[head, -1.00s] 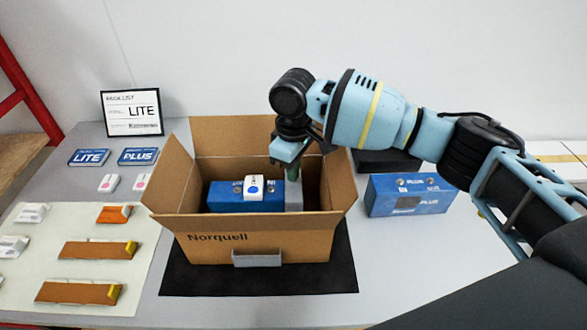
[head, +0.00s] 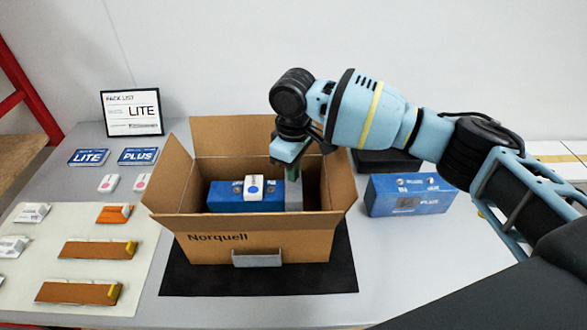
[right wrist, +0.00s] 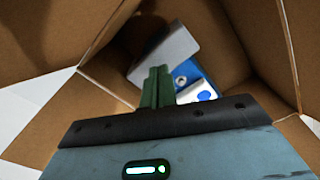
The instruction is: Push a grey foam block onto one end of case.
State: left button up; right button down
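The case is blue (head: 230,197) and lies inside an open cardboard box, with a white device (head: 253,187) on top; a little of its blue shows in the right wrist view (right wrist: 186,78). A grey foam block (head: 294,195) stands at the case's right end; it also shows in the right wrist view (right wrist: 168,52). My right gripper (head: 292,176) points down into the box over the block. Its green fingers (right wrist: 157,72) are together, with the tips at the block; the exact contact is unclear. How far the block sits on the case is hidden. My left gripper is not in view.
The cardboard box (head: 215,247) stands on a black mat (head: 340,270) with its flaps open, walls close around my gripper. A blue PLUS box (head: 410,195) stands to the right.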

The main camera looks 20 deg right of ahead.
jog(key=shift+f, duration=0.8)
dwell(0.9)
